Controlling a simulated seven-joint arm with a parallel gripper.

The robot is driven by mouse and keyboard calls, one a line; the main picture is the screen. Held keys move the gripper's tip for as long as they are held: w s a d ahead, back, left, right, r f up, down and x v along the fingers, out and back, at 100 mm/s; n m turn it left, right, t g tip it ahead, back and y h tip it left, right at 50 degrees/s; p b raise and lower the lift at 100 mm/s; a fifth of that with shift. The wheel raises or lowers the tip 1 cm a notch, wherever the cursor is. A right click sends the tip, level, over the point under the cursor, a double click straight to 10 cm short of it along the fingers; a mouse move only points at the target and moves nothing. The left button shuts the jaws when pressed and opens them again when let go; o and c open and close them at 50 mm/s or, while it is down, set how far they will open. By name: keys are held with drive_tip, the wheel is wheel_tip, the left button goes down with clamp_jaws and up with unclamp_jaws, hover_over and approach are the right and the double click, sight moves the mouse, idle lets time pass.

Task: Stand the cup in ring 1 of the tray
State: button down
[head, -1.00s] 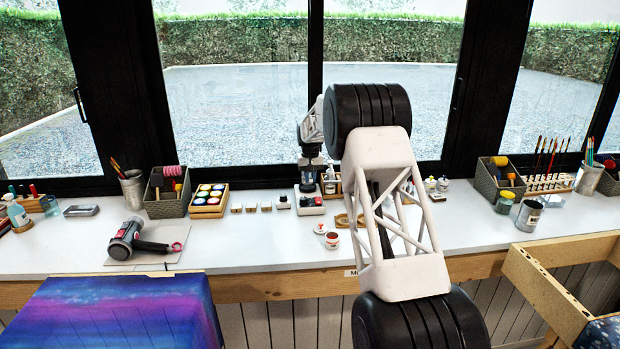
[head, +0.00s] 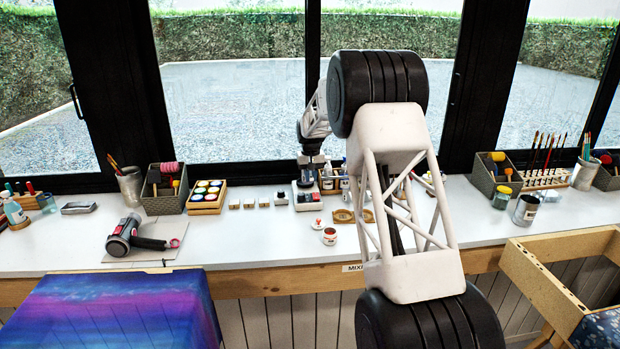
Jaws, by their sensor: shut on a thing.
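My gripper (head: 307,184) is small and far off in the head view, pointing down over the back of the white bench, at a white device with a red spot (head: 306,203). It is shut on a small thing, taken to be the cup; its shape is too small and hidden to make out. A wooden tray with round rings (head: 345,216) lies to the right of the gripper and nearer the camera. Ring numbers are not readable. I cannot tell whether the held thing touches the device.
A small open jar with red contents (head: 330,237) and a lid (head: 318,223) stand in front of the tray. Small blocks (head: 250,203) and a paint box (head: 208,196) are to the left. Bottles (head: 328,180) stand close behind.

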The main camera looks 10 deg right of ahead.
drive_tip(key=shift+r, duration=1.5)
drive_tip(key=s+d+f, duration=0.2)
drive_tip(key=s+d, duration=0.1)
drive_tip(key=s, duration=0.3)
drive_tip(key=s+d+f, duration=0.2)
drive_tip(key=s+d, duration=0.2)
drive_tip(key=s, duration=0.2)
drive_tip(key=s+d+f+m, duration=0.1)
drive_tip(key=s+d+f, duration=0.1)
drive_tip(key=s+d, duration=0.2)
drive_tip(key=s, duration=0.3)
drive_tip(key=shift+d+f, duration=0.15)
drive_tip(key=shift+f, duration=0.15)
drive_tip(key=shift+w, duration=0.15)
drive_tip(key=shift+w+f, duration=0.2)
drive_tip(key=shift+w, duration=0.55)
drive_tip(key=shift+w+f, duration=0.15)
drive_tip(key=shift+w, duration=0.65)
drive_tip(key=shift+w+f, duration=0.2)
drive_tip(key=shift+w, duration=0.55)
drive_tip(key=shift+f, duration=1.35)
drive_tip(key=shift+f, duration=0.45)
drive_tip(key=c, duration=1)
unclamp_jaws()
